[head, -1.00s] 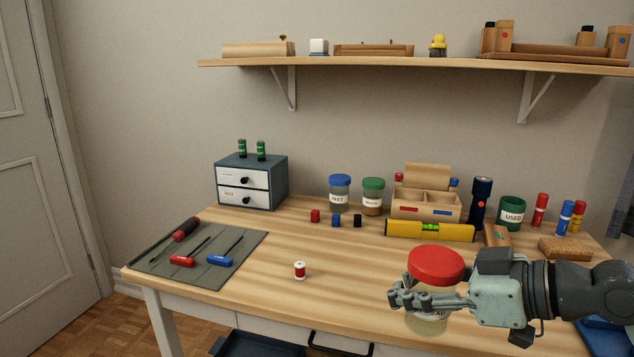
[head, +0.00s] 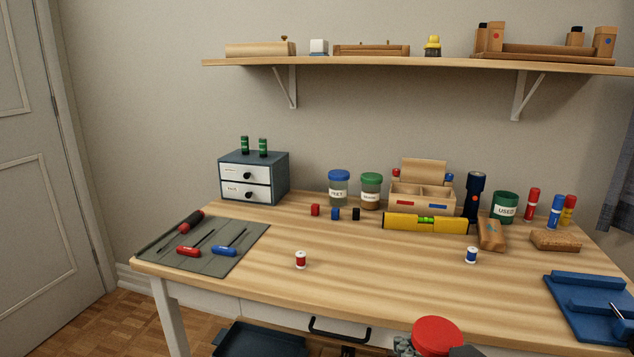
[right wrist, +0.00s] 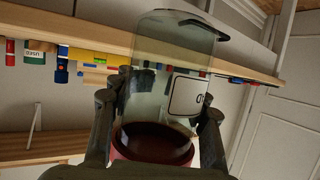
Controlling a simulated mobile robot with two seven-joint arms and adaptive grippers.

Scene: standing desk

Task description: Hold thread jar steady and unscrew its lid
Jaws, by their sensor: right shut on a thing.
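The thread jar shows only its round red lid (head: 436,335) at the bottom edge of the head view, in front of the desk. In the right wrist view its clear glass body (right wrist: 172,50) with a white label is seen upside down. The red lid (right wrist: 150,147) is on the jar. My right gripper (right wrist: 160,108) is shut on the jar, a finger on each side. In the head view only a bit of this gripper (head: 404,346) shows beside the lid. My left gripper is out of view.
A red thread spool (head: 300,260) and a blue one (head: 471,255) stand on the desk (head: 370,280). A blue-lidded jar (head: 338,188) and a green-lidded jar (head: 371,191) stand at the back. A blue tray (head: 590,310) lies right. The desk's middle front is clear.

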